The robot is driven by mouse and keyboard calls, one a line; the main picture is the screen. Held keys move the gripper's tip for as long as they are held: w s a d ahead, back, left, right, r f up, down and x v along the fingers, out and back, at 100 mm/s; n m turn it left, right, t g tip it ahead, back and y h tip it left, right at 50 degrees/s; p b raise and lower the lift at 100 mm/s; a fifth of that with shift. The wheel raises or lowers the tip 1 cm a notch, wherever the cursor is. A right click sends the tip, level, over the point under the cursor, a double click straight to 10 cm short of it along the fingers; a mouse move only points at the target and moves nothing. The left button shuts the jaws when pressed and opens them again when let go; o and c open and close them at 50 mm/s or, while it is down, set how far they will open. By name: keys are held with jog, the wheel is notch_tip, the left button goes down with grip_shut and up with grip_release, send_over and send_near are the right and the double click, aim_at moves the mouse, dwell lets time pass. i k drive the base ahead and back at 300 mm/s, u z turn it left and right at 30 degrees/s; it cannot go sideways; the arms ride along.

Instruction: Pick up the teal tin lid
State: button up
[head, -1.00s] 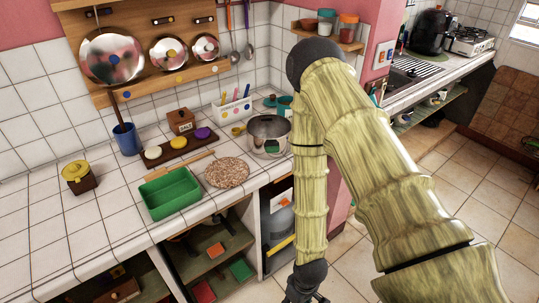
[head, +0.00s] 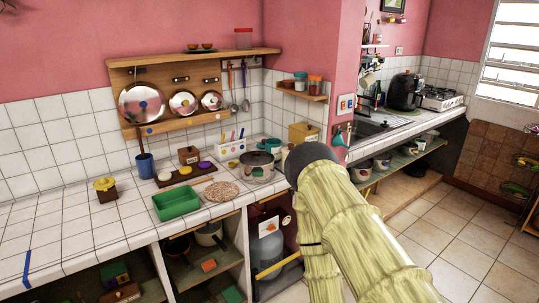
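A small teal piece (head: 274,144) shows in the head view on the tiled counter, behind the steel pot (head: 258,167). It is small and partly hidden, so I cannot tell whether it is the teal tin lid. Another teal object (head: 340,139) is by the wall corner at the right, and its shape is unclear. My gripper is out of the frame. My pale green arm runs down through the lower right and hides part of the counter's end.
Pan lids hang on a wooden rack (head: 190,83). Open shelves below hold pots and boxes.

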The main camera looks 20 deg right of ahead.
aim_at(261, 145)
jog(key=z, duration=0.7)
jog(key=i, duration=1.3)
jog(key=u, duration=0.7)
